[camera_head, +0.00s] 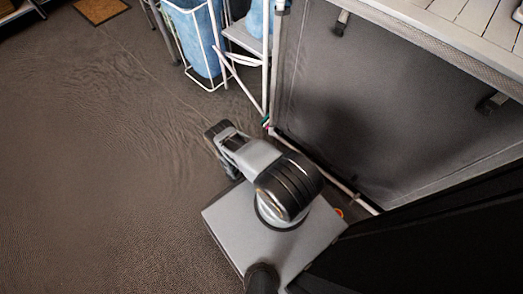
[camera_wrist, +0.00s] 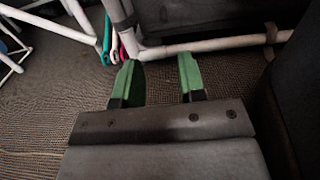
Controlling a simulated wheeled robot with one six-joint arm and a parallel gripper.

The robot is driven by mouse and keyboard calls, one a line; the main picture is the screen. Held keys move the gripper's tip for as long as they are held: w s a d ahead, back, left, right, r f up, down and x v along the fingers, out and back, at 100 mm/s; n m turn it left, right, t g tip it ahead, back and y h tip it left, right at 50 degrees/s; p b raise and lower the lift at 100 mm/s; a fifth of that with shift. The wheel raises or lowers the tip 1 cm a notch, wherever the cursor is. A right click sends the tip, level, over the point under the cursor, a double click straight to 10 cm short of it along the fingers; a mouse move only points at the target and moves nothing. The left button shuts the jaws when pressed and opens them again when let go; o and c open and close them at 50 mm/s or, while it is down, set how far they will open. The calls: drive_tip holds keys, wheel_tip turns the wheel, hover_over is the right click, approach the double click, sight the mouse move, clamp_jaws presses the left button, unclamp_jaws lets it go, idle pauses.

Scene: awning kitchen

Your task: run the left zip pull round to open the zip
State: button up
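Small coloured pieces hang at the lower corner of the grey fabric panel (camera_head: 400,110). In the wrist view, they are a teal strip (camera_wrist: 106,38) and a pink-red loop (camera_wrist: 114,49). They may be zip pulls, but I cannot tell for sure. The same green and red bits (camera_head: 266,122) are tiny in the head view. I cannot make out a zip line. My gripper (camera_wrist: 157,72) has its two green fingers wide apart with nothing between them. The fingers point towards the corner, and the left finger is nearest the pink-red loop in the picture.
A white pole (camera_wrist: 215,45) runs along the floor at the panel's foot. A white rack (camera_head: 207,45) with blue cloth (camera_head: 205,30) stands behind the corner. A slatted white top (camera_head: 465,15) lies above the panel. The brown floor (camera_head: 90,160) is clear on the left.

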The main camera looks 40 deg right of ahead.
sight(281, 133)
drive_tip(key=shift+a, duration=0.1)
drive_tip(key=d+b, duration=0.1)
drive_tip(key=d, duration=0.3)
drive_tip(key=w+d+b, duration=0.1)
drive_tip(key=d, duration=0.4)
drive_tip(key=d+b, duration=0.1)
drive_tip(key=d, duration=0.4)
drive_tip(key=shift+w, duration=0.35)
drive_tip(key=shift+c, duration=0.3)
clamp_jaws()
